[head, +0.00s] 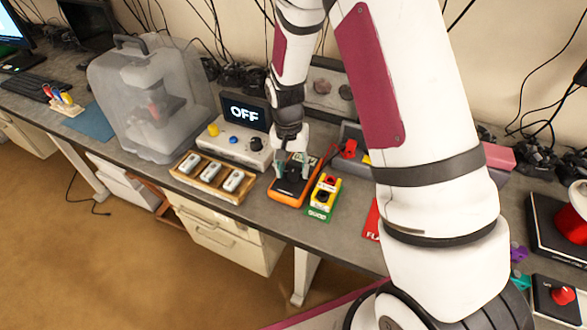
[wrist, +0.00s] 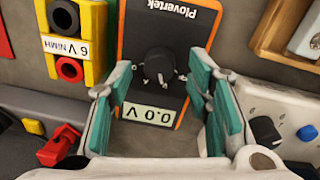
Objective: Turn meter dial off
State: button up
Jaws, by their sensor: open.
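The meter (head: 290,187) is orange and black and lies on the bench in the middle of the head view. In the wrist view the meter (wrist: 185,30) shows the label "Plovertek" and a display (wrist: 150,113) reading 0.0 V. Its black dial (wrist: 158,66) sits in the middle of its face. My gripper (head: 291,166) points down over the meter. In the wrist view my gripper (wrist: 160,90) is open, with its teal pads on either side of the dial and nothing held.
A yellow battery holder (head: 323,197) stands close right of the meter. A wooden tray (head: 213,178) with grey cells lies to the left. A white box (head: 236,145) with a screen reading "OFF" stands behind left. A clear case (head: 150,95) is further left.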

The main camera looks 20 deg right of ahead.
jog(key=shift+f, duration=0.4)
grip_shut()
jog(key=shift+n, duration=0.3)
jog(key=n, duration=0.4)
jog(key=shift+n+t, duration=0.3)
jog(key=shift+n, duration=1.9)
